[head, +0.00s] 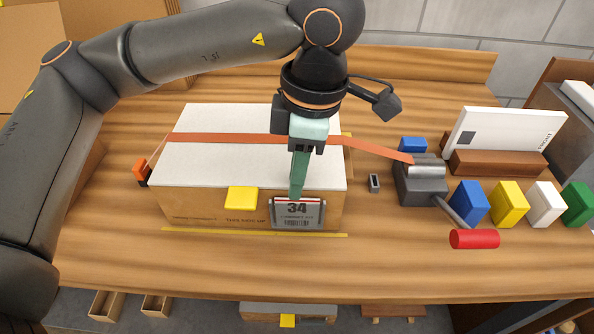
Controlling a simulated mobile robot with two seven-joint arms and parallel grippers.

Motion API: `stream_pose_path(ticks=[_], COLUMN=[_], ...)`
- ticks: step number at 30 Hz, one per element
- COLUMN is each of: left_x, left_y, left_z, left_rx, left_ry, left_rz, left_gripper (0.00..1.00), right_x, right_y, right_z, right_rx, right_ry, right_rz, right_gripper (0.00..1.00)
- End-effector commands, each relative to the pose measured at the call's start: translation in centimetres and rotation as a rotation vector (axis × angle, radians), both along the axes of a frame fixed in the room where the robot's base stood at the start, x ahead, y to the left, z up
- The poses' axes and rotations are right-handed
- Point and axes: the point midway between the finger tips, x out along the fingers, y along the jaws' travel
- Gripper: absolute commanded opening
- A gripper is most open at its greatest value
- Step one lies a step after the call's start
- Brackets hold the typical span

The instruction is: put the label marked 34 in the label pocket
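The label marked 34 (297,211) is a pale card with a red stripe along its top. It is upright at the label pocket (273,218), a dark-edged frame on the front of a cardboard box with a white top (220,168). Its number and barcode face me. How deep the label sits is unclear. My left gripper (297,194) points down in front of the box, its green fingertips at the label's top edge. One finger hides the other, so its grip is unclear. My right gripper is out of view.
An orange strap (240,138) crosses the box to a grey ratchet device (421,184) with a red handle (474,239). Coloured blocks and a white card (508,132) in a brown stand are at right.

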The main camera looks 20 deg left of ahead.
Motion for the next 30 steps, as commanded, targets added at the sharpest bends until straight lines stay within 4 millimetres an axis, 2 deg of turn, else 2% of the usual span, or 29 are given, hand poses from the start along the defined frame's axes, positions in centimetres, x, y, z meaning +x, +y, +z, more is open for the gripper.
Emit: stream_pose_path(ticks=[1, 3, 11, 16, 17, 24, 30], left_x=[0.0, 0.0, 0.0, 0.0, 0.0, 0.3, 0.4], left_y=[0.0, 0.0, 0.0, 0.0, -0.1, -0.8, -1.2], left_z=[0.0, 0.0, 0.0, 0.0, 0.4, 6.3, 10.2], left_rx=[0.000, 0.000, 0.000, 0.000, -0.001, 0.000, -0.001], left_ry=[0.000, 0.000, 0.000, 0.000, -0.001, -0.007, -0.004], left_rz=[0.000, 0.000, 0.000, 0.000, 0.000, 0.001, 0.002], left_gripper=[0.31, 0.38, 0.38, 0.38, 0.38, 0.38, 0.38], right_x=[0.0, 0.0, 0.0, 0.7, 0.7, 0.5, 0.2], right_y=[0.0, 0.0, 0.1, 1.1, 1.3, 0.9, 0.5], right_z=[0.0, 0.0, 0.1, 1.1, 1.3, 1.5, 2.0], right_rx=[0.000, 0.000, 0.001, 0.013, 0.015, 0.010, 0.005], right_ry=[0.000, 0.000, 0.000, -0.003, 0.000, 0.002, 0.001], right_rz=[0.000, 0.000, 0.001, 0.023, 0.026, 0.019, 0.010], right_gripper=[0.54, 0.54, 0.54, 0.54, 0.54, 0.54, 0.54])
